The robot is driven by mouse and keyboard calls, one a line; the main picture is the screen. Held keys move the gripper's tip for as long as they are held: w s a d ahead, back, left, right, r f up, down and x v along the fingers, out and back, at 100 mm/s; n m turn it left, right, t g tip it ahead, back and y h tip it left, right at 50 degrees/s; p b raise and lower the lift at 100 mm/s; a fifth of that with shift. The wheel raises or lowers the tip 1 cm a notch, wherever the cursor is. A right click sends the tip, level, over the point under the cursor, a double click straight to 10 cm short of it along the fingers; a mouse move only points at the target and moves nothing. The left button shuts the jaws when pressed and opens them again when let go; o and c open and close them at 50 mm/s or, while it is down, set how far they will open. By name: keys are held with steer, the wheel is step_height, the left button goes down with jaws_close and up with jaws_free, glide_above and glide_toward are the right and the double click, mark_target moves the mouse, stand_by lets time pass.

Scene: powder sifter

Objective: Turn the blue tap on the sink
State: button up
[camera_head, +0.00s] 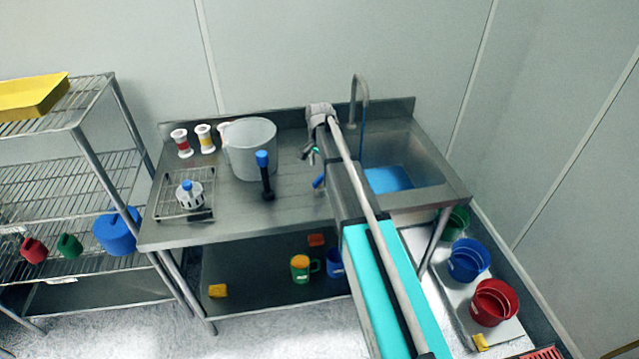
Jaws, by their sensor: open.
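The sink (425,150) is set into the right end of the steel bench. A grey gooseneck tap (356,85) rises at its back left. A thin blue part (363,122) shows beside the tap's upright; I cannot tell whether it is the handle. My arm crosses in front and hides the tap's base and the sink's left side. My gripper (308,155) hangs left of the sink, over the bench top, open and apparently empty. A small blue piece (319,181) shows just below it, partly behind my arm; I cannot tell what it is.
Left on the bench stand a white jug (250,150), a black stand with a blue top (266,175) and a rack (165,205) holding a sifter part. Something flat and blue (388,179) lies in the basin. A wire shelf (75,170) stands left; buckets (495,300) sit on the right.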

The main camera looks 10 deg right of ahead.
mark_target(320, 178)
steer(key=shift+f+b, duration=3)
steer(key=shift+f, duration=0.3)
jaws_close()
